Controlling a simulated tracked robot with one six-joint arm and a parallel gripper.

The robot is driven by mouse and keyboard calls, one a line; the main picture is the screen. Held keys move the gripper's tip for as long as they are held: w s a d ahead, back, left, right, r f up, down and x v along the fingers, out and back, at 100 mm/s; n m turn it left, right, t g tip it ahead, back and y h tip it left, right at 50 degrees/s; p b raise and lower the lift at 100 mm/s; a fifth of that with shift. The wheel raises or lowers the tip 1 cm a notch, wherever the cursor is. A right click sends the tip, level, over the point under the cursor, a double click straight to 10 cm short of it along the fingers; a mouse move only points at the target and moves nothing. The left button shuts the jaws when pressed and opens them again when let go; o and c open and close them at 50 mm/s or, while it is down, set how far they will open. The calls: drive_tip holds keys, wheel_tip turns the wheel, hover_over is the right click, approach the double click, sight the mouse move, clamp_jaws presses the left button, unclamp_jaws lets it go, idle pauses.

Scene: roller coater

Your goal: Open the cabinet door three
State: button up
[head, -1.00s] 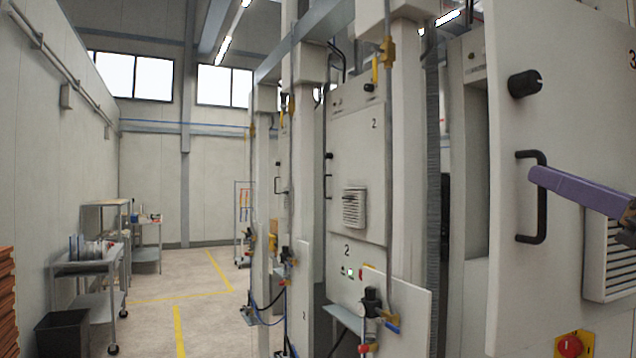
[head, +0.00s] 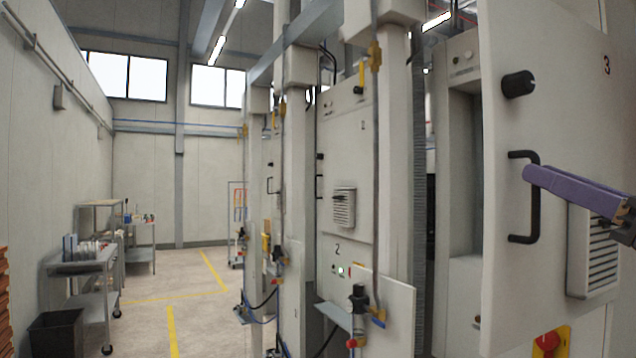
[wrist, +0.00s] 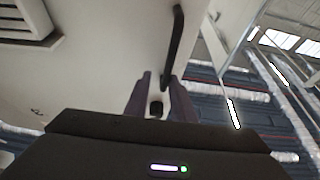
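Cabinet door three (head: 560,110) is the pale panel at right in the head view, marked "3". It stands ajar, with a recess visible behind its left edge. It bears a black knob (head: 518,84), a black bar handle (head: 534,200) and a louvred vent (head: 592,255). My gripper (head: 530,175) has purple fingers, which overlap the upper part of the handle. In the wrist view the handle (wrist: 177,45) runs down to the fingertips of my gripper (wrist: 160,78). The fingers are apart, with the knob (wrist: 156,109) visible between them. Whether they touch the handle is unclear.
A red switch on a yellow plate (head: 548,342) is below the door. Cabinet two (head: 345,150) and pale posts (head: 394,150) stand left of it. A grey trolley (head: 85,265) and dark bin (head: 57,333) are far left. The floor (head: 190,290) between is clear.

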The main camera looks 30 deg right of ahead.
drive_tip(key=o, duration=0.4)
drive_tip(key=shift+d+f, duration=0.15)
drive_tip(key=shift+d, duration=0.15)
drive_tip(key=shift+a, duration=0.15)
drive_tip(key=v, duration=1.3)
drive_tip(key=shift+s+f, duration=0.15)
drive_tip(key=shift+s, duration=0.2)
